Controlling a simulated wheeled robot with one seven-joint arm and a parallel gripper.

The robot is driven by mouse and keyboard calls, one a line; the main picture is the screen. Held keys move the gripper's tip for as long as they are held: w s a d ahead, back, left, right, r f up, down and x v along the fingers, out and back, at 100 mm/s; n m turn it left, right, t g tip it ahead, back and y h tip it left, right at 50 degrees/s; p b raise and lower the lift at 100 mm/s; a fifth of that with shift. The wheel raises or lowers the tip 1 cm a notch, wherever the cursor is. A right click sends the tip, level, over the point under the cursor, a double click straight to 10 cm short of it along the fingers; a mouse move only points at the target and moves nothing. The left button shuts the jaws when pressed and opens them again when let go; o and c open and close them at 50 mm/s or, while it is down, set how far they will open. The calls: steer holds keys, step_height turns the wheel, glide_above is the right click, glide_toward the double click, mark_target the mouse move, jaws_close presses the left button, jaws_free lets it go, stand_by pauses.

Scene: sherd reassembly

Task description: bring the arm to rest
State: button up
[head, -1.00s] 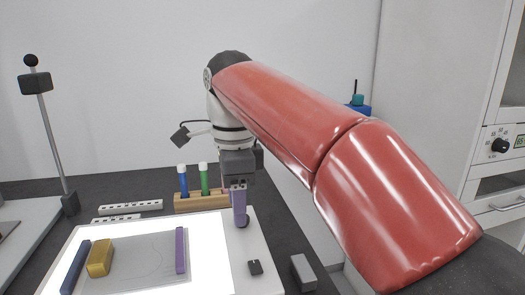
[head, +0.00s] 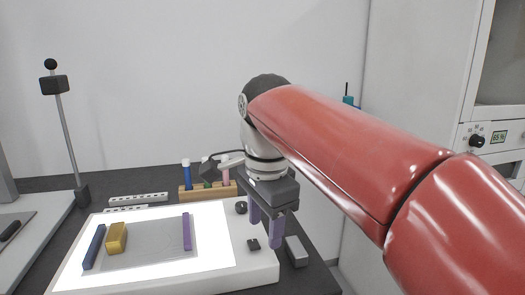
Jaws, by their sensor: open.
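My gripper (head: 265,232) is at the end of my red arm, pointing down over the right part of the white light table (head: 262,283). Its two purple fingers stand apart with nothing visible between them. A small dark piece (head: 253,244) lies on the panel close to the fingers, and a dark round knob (head: 241,207) is just behind them. Whether the fingertips touch the panel cannot be told.
On the lit panel are a blue bar (head: 94,247), a yellow block (head: 117,237) and a purple bar (head: 186,231). A grey block (head: 297,251) is right of the panel. A wooden rack (head: 205,191) with tubes stands behind. A stand (head: 66,125) rises at left.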

steer(key=s+d+f+n+t, duration=0.4)
steer(key=s+d+f+n, duration=0.7)
steer(key=d+f, duration=0.4)
steer(key=shift+s+f+n, duration=0.25)
steer(key=shift+s+n, duration=0.15)
steer(key=shift+s, duration=0.15)
